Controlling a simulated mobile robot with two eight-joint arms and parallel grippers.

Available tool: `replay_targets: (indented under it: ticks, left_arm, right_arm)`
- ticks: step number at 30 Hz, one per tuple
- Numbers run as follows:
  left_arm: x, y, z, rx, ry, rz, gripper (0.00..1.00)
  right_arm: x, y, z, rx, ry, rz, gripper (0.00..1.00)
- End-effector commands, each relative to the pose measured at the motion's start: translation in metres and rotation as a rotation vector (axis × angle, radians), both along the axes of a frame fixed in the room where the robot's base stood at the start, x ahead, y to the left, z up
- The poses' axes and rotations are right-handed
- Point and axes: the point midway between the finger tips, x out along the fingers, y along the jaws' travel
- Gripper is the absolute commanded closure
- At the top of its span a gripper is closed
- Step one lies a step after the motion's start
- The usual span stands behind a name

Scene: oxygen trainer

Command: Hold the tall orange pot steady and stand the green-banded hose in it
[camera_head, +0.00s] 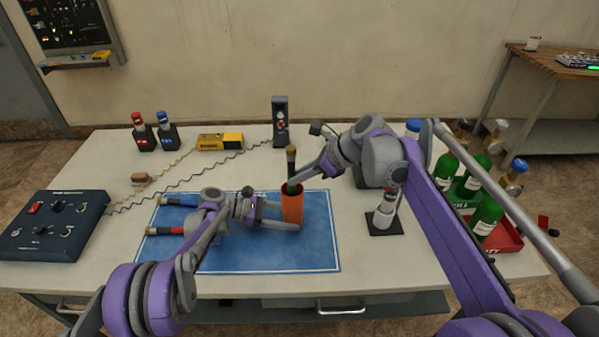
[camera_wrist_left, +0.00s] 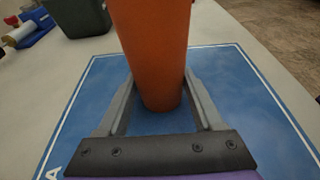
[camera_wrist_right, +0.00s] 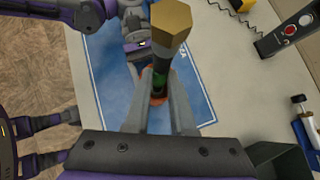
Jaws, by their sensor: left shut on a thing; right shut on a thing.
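The tall orange pot (camera_head: 292,205) stands upright on the blue mat (camera_head: 318,255). My left gripper (camera_head: 290,224) is shut on the pot low down, with one finger on each side of it in the left wrist view (camera_wrist_left: 160,85). The green-banded hose (camera_head: 291,170) is upright, with its brass end on top and its lower part inside the pot's mouth. My right gripper (camera_head: 300,180) is shut on the hose just above the rim. In the right wrist view the hose's brass hex end (camera_wrist_right: 170,22) points at the camera, and its lower end is hidden.
A blue-ended hose (camera_head: 178,201) and a red-ended hose (camera_head: 165,230) lie on the mat at left. A control box (camera_head: 55,225) is at far left. A grey handset (camera_head: 279,120) stands behind.

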Motion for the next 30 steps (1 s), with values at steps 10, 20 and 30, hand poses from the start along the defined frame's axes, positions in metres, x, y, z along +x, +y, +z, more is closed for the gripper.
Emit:
replay_targets:
  ticks: [10, 20, 30]
  left_arm:
    - [0.0, 0.0, 0.0, 0.0, 0.0, 0.0, 0.62]
    - [0.0, 0.0, 0.0, 0.0, 0.0, 0.0, 0.63]
    - [0.0, 0.0, 0.0, 0.0, 0.0, 0.0, 0.63]
  right_arm:
    - [0.0, 0.0, 0.0, 0.0, 0.0, 0.0, 0.52]
    - [0.0, 0.0, 0.0, 0.0, 0.0, 0.0, 0.42]
    - [-0.012, -0.031, 0.033, 0.0, 0.0, -0.004, 0.42]
